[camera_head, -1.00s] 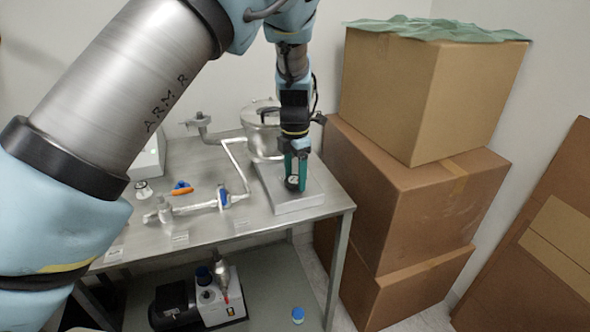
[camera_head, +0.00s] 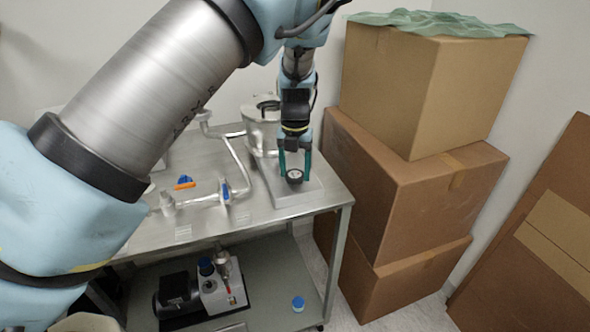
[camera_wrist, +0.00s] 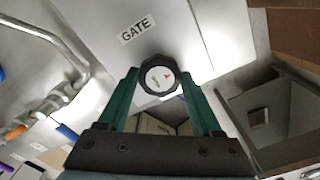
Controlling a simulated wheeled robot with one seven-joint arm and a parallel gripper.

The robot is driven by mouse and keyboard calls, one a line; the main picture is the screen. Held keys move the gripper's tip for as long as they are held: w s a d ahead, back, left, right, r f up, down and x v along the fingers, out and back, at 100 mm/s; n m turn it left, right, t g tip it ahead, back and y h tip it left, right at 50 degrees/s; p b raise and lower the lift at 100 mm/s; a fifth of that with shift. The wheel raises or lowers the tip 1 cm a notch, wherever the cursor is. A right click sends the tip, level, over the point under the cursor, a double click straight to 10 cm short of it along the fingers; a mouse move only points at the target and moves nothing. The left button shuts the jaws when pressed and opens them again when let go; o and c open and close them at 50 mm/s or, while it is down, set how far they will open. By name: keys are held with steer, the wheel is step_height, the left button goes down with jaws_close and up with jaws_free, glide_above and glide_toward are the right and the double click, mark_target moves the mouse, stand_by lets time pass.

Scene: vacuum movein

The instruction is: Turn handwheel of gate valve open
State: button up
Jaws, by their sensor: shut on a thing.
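In the head view the handwheel (camera_head: 294,176) is over the grey gate valve body (camera_head: 308,192) on the metal table. My gripper (camera_head: 294,173) points down and is shut on the handwheel, one finger on each side. The valve parts under the wheel are hidden.
A metal pot (camera_head: 258,130) and pipework (camera_head: 236,160) with a blue-handled valve (camera_head: 225,191) stand close by on the table (camera_head: 262,208). Stacked cardboard boxes (camera_head: 395,190) stand close on the right. A pump (camera_head: 212,290) sits on the lower shelf.

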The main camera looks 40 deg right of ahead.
mark_target(295, 174)
stand_by(0.4)
steer(key=o, duration=1.4)
steer(key=shift+c, duration=0.2)
steer(key=shift+r, duration=0.1)
step_height(295, 174, up, 11)
steer(key=b, duration=0.3)
steer(key=shift+f, duration=0.2)
